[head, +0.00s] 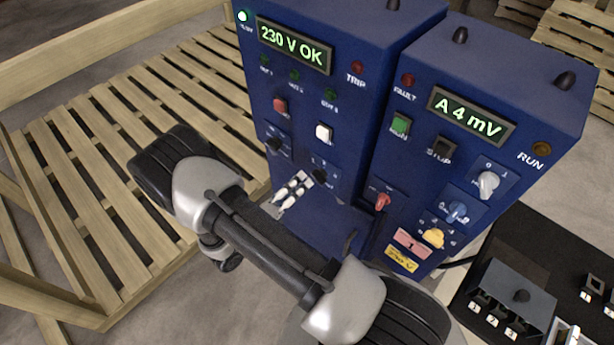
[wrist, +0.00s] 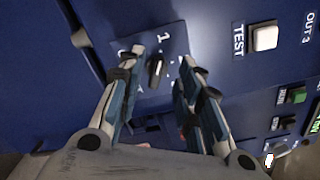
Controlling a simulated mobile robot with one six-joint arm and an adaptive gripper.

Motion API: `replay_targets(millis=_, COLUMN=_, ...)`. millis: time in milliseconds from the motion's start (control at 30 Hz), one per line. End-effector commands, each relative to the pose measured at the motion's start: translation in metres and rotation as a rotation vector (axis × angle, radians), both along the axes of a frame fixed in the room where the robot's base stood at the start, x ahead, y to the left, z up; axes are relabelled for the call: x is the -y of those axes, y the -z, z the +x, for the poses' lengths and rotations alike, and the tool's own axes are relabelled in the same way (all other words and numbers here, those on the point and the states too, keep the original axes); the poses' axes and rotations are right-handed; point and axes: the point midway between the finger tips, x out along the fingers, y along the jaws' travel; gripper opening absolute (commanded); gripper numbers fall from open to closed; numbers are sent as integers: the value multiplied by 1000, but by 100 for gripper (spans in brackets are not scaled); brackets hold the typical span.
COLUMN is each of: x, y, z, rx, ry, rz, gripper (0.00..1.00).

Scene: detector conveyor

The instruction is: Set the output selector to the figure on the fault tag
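In the wrist view a small dark selector knob (wrist: 155,70) sits on a blue plate with a "1" and other figures partly hidden. It also shows below the white TEST button in the head view (head: 320,175). My gripper (wrist: 160,62) is open, with one fingertip on each side of the knob and gaps visible. Contact cannot be told. In the head view my gripper (head: 291,189) is in front of the left blue cabinet. A pink tag (head: 411,243) reading "1" hangs low on the right cabinet. The knob's setting is unclear.
The left cabinet (head: 345,35) shows "230 V OK". The right cabinet (head: 540,75) shows "A 4 mV" and carries white, blue and yellow knobs, a red lever (head: 383,201) and a yellow label (head: 402,258). Wooden pallets (head: 110,110) stand at left; a dark bench (head: 545,250) is at right.

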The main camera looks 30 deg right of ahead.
Motion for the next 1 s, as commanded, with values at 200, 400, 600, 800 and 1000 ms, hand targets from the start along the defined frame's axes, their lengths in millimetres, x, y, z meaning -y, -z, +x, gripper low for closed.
replay_targets(millis=200, x=-44, y=0, z=-16, rx=0, ry=-5, rz=1, gripper=32)
replay_targets(millis=400, x=-64, y=0, z=-23, rx=0, ry=-1, rz=0, gripper=32)
replay_targets(millis=600, x=-68, y=0, z=-25, rx=0, ry=1, rz=0, gripper=32)
replay_targets(millis=800, x=-67, y=0, z=-25, rx=-1, ry=1, rz=-1, gripper=32)
replay_targets(millis=1000, x=-67, y=0, z=-25, rx=0, ry=1, rz=0, gripper=32)
